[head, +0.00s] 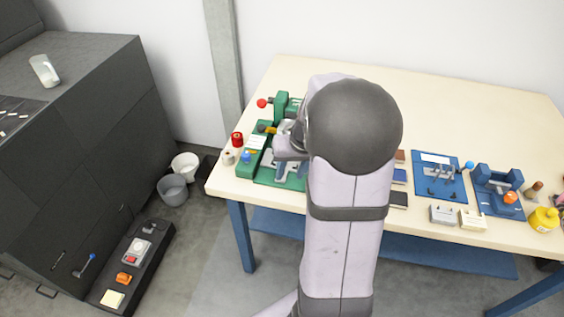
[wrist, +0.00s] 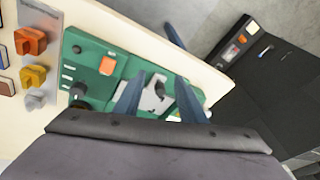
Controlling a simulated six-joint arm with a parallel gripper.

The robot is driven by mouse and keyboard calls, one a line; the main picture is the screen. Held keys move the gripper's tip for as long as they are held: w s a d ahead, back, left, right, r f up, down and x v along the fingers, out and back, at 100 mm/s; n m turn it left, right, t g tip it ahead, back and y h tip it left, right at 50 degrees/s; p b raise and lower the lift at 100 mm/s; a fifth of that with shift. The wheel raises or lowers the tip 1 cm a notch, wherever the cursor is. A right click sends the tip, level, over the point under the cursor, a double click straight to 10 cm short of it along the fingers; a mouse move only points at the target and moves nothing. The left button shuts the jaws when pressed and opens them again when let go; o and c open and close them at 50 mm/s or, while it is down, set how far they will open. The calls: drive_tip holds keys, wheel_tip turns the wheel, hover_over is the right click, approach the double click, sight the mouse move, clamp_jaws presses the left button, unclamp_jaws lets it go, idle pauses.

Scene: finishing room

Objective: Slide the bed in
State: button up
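A green machine base (head: 265,177) sits at the left end of the cream table, with a pale grey plate (head: 268,160), likely the bed, on it. In the wrist view the green base (wrist: 95,82) carries the grey plate (wrist: 152,102) and a small dark knob on it. My gripper (wrist: 160,80) is open, its two blue-grey fingers apart on either side of the plate's middle. In the head view my gripper (head: 288,172) is low over the base, partly hidden by my arm. I cannot tell whether the fingers touch anything.
A red-topped pot (head: 237,139) stands by the base's left edge. Blue fixtures (head: 440,178) and small blocks (head: 444,214) lie to the right. A dark cabinet (head: 100,120) stands left of the table, with buckets (head: 173,190) on the floor. The table's back is clear.

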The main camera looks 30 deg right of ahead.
drive_tip(key=w+r+n, duration=0.1)
drive_tip(key=n, duration=0.1)
drive_tip(key=w+d+r+n+t, duration=0.1)
drive_tip(key=w+n, duration=0.1)
drive_tip(key=shift+w+r+n, duration=0.15)
drive_tip(key=shift+n, duration=0.15)
drive_tip(key=shift+p+x, duration=0.6)
drive_tip(key=shift+x, duration=3.05)
drive_tip(key=shift+w+d, duration=0.1)
drive_tip(key=shift+d, duration=0.05)
clamp_jaws()
